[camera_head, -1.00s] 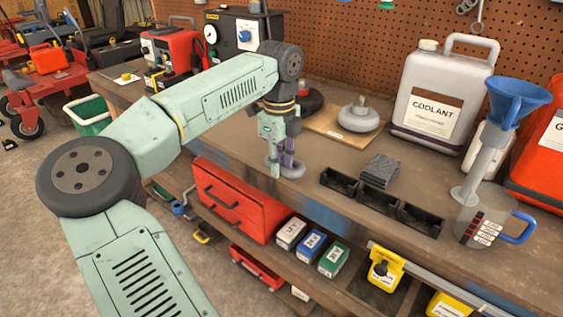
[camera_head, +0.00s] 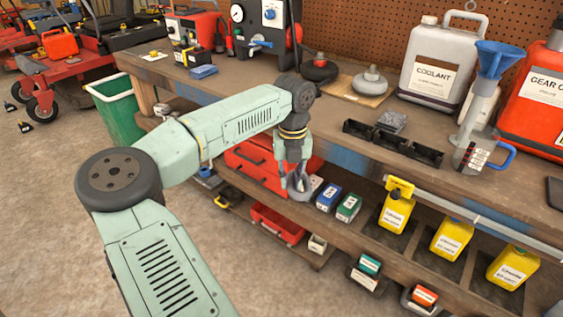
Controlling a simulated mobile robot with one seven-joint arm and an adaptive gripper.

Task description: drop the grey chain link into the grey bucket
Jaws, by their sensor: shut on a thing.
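My gripper (camera_head: 296,190) points down in front of the bench's front edge, beside the red drawer unit. It is shut on the grey chain link (camera_head: 302,186), which hangs at the fingertips, partly hidden by them. The link is clear of the bench top. I cannot make out a grey bucket for certain in this view.
The wooden bench (camera_head: 340,150) carries black trays (camera_head: 392,141), a coolant jug (camera_head: 438,65) and a blue funnel (camera_head: 497,60). Yellow bottles (camera_head: 396,212) and small boxes stand on the shelf below. A green bin (camera_head: 118,112) stands at the left. Open floor lies in front.

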